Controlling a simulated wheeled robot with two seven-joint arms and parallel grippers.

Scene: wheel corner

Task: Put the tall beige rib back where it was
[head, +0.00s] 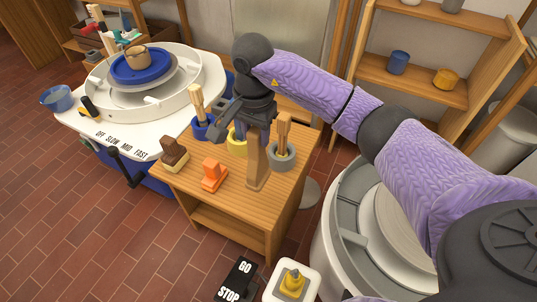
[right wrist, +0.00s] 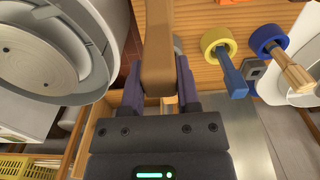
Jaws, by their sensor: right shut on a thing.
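My right gripper (head: 258,130) is shut on the tall beige rib (head: 257,165) and holds it upright over the front right part of the wooden table (head: 232,203). The rib's lower end is close to the tabletop; I cannot tell whether it touches. In the right wrist view the rib (right wrist: 158,45) stands between the two fingers (right wrist: 160,92). A grey ring holder (head: 282,156) with wooden tools stands just right of the rib. A yellow holder (head: 236,146) is behind it, partly hidden by my gripper. My left gripper is out of view.
An orange tool (head: 213,173) and a brown block on a pale base (head: 174,152) are on the table's left side. A blue holder (head: 203,130) with wooden tools is at the back left. A pottery wheel (head: 350,225) is close on the right.

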